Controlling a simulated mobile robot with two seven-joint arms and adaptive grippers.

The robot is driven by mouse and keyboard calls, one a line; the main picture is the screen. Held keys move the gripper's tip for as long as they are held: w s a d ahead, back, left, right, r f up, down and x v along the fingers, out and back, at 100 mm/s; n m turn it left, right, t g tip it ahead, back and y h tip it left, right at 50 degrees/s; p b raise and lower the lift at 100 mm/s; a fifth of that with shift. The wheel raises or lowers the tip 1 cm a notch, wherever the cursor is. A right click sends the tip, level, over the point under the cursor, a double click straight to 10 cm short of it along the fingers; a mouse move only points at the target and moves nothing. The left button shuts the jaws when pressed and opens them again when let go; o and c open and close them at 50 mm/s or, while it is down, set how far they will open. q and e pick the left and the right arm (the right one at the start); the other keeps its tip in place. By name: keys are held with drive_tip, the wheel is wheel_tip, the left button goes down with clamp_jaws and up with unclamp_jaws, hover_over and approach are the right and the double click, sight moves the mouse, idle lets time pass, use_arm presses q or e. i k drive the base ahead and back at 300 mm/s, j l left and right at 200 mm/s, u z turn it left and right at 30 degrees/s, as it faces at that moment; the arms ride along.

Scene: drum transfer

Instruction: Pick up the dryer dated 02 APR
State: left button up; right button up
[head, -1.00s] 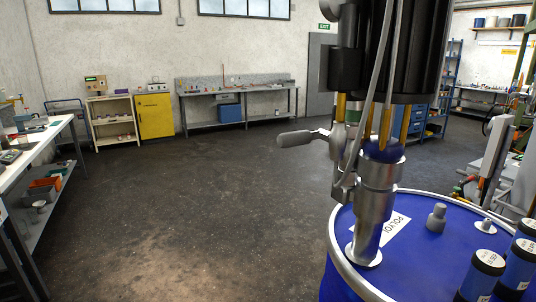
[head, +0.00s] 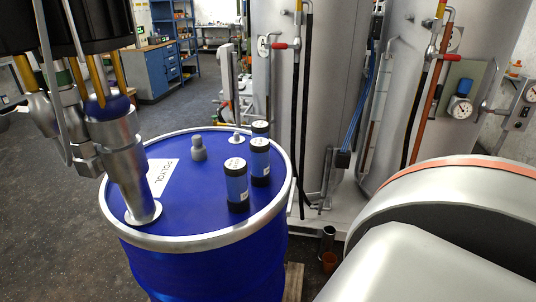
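Three upright blue cylinders with black ends, which look like the dryers, stand on the lid of a blue drum (head: 178,262). The nearest dryer (head: 237,187) stands towards the front right of the lid. The middle dryer (head: 260,162) is just behind it to the right. The far dryer (head: 261,129) stands behind that and is partly hidden. They have white labels on top, and the front two show side labels. The print is too small to read, so I cannot tell which is dated 02 APR. Neither of my grippers is in view.
A metal drum pump (head: 122,160) rises from the lid's left side, beside a white POLYOL label (head: 162,176). A grey fitting (head: 198,149) and a smaller cap (head: 236,137) stand on the lid. Tall silver tanks (head: 328,80) with pipes and valves stand behind.

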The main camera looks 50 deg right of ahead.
sight(260, 146)
drive_tip(key=z, duration=1.5)
